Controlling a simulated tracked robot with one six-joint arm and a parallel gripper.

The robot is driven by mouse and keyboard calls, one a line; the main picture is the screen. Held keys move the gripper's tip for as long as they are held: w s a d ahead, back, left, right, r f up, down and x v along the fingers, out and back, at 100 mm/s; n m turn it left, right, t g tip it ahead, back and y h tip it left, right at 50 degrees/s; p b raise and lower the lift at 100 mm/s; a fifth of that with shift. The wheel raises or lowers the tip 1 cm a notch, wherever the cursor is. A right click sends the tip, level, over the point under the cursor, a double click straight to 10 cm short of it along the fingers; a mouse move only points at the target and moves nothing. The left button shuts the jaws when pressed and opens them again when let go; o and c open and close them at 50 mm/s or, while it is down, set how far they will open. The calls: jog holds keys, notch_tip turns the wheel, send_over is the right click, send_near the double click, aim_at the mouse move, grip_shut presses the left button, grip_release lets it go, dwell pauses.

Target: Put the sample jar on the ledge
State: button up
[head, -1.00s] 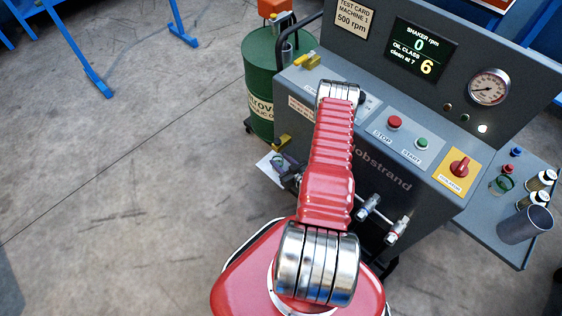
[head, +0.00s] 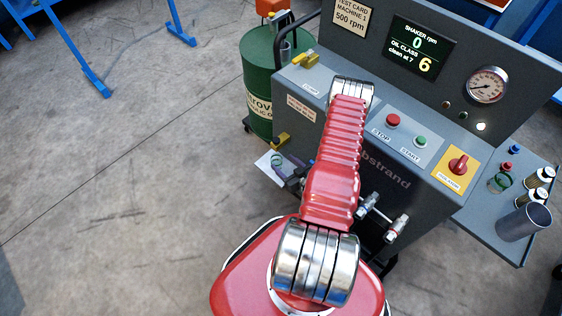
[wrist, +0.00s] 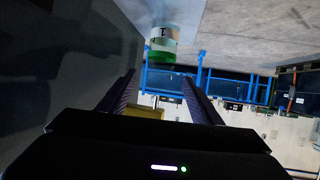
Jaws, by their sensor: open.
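In the head view my gripper (head: 291,182) is small and dark, just right of and below the jar, partly hidden by my red arm.
The grey machine (head: 400,185) has stop and start buttons, a dial and a screen. A green drum (head: 257,85) stands behind the ledge. A right side shelf (head: 478,215) holds bottles, a grey cup (head: 524,222) and a green-rimmed container (head: 501,182).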

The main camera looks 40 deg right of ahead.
jog(key=v, duration=0.8)
jog(key=shift+f, duration=0.1)
dwell(0.8)
